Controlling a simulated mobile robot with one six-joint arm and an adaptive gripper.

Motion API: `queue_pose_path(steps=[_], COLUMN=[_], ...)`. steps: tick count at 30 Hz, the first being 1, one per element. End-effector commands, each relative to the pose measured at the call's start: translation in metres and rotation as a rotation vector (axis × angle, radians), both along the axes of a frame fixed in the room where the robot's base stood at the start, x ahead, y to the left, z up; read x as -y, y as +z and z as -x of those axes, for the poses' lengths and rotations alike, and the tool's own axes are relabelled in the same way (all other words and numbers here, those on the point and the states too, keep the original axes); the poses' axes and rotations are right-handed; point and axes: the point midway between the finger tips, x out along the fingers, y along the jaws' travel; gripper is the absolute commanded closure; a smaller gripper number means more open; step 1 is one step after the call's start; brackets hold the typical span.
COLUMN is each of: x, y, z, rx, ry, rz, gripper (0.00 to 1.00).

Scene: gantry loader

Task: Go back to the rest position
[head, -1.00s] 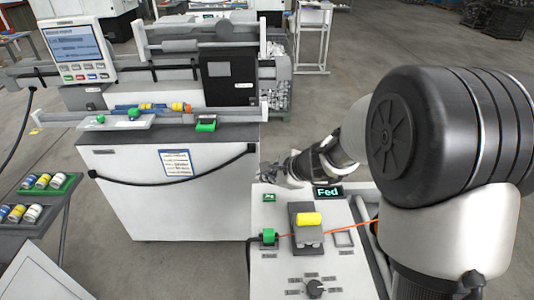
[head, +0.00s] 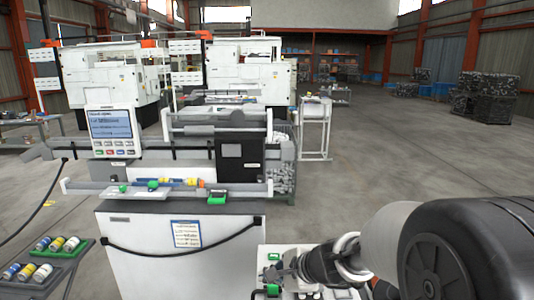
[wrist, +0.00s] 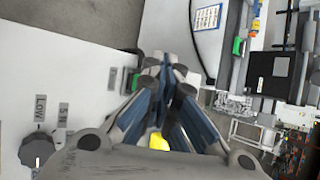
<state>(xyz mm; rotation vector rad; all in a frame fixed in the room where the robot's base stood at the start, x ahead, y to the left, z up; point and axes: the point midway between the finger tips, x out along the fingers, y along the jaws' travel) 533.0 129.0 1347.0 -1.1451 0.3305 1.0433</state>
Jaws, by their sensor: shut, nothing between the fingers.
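My gripper (head: 274,268) is at the bottom of the head view, over the white control panel beside the loader. In the wrist view my gripper (wrist: 168,66) has its fingers brought together with nothing between them. Below the fingers, part of a yellow piece (wrist: 157,142) shows past them. The white panel (wrist: 70,75) lies under the gripper, with a dark knob (wrist: 38,150) at the left. In the head view my arm hides much of the panel.
The loader cabinet (head: 140,255) with its screen (head: 111,124) stands left of the gripper. A green tray (head: 58,252) of small cylinders is at the far left. White machines (head: 240,70) stand behind. Open floor (head: 400,150) lies to the right.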

Motion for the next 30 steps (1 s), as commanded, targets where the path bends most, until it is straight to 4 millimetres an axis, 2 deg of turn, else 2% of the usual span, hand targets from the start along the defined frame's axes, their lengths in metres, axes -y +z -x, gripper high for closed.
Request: queue_pose_path(steps=[8,11,13,17,21,25,30], x=[-0.002,0.002,0.009,0.034,0.071,0.104,0.127], y=[-0.001,-0.008,-0.018,-0.049,-0.086,-0.111,-0.123], z=[0.063,0.098,0.129,0.191,0.247,0.281,0.301], rx=[0.127,0.182,0.223,0.280,0.296,0.279,0.254], ry=[0.279,0.415,0.529,0.750,0.943,1.060,1.126], rz=[0.174,0.276,0.372,0.589,0.830,1.007,1.124], gripper=[1.00,1.00,1.00,1.00,1.00,1.00,1.00])
